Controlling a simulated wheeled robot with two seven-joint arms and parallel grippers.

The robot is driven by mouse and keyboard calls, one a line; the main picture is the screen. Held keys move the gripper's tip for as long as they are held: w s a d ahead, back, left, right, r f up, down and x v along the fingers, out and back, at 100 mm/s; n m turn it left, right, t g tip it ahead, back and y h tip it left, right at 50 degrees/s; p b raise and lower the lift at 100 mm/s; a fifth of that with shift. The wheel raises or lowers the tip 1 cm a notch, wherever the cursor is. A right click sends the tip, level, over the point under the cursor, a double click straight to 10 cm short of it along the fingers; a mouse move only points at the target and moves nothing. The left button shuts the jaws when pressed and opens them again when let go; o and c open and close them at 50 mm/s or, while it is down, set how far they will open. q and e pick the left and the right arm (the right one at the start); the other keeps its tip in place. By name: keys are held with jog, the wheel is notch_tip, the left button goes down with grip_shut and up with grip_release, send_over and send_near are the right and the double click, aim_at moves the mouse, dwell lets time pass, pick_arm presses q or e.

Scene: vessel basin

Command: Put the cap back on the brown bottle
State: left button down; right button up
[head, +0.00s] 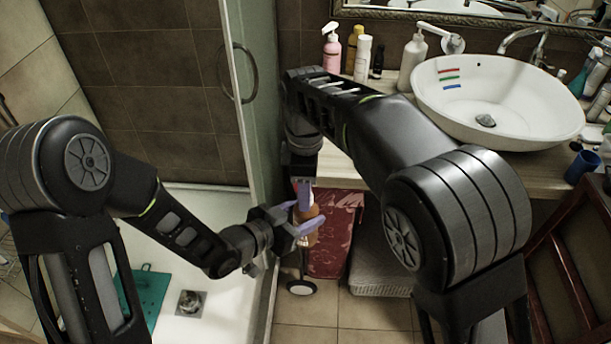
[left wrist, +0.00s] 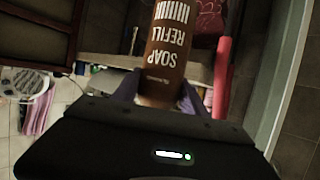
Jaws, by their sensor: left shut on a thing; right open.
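The brown bottle (left wrist: 168,45), labelled "SOAP REFILL", is between the purple fingers of my left gripper (left wrist: 158,92). In the head view a brown-orange part of the bottle (head: 309,239) shows between the fingers of my left gripper (head: 306,215), held in the air in front of the counter. My right gripper (head: 304,186) points down just above the bottle, with its fingers apart; the bottle's top is mostly hidden there. I cannot make out the cap in either view.
A counter (head: 545,178) carries a white basin (head: 480,125), a pink pump bottle (head: 331,50), a white pump bottle (head: 412,62) and a blue cup (head: 582,167). A glass shower door (head: 258,110) stands close left of the grippers. A woven basket (head: 378,270) is below.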

jog(key=shift+f, duration=0.4)
jog(key=shift+c, duration=0.3)
grip_shut()
jog(key=m, duration=0.4)
jog(key=shift+m, duration=0.3)
jog(key=m, duration=1.3)
jog(key=shift+o, duration=0.6)
grip_release()
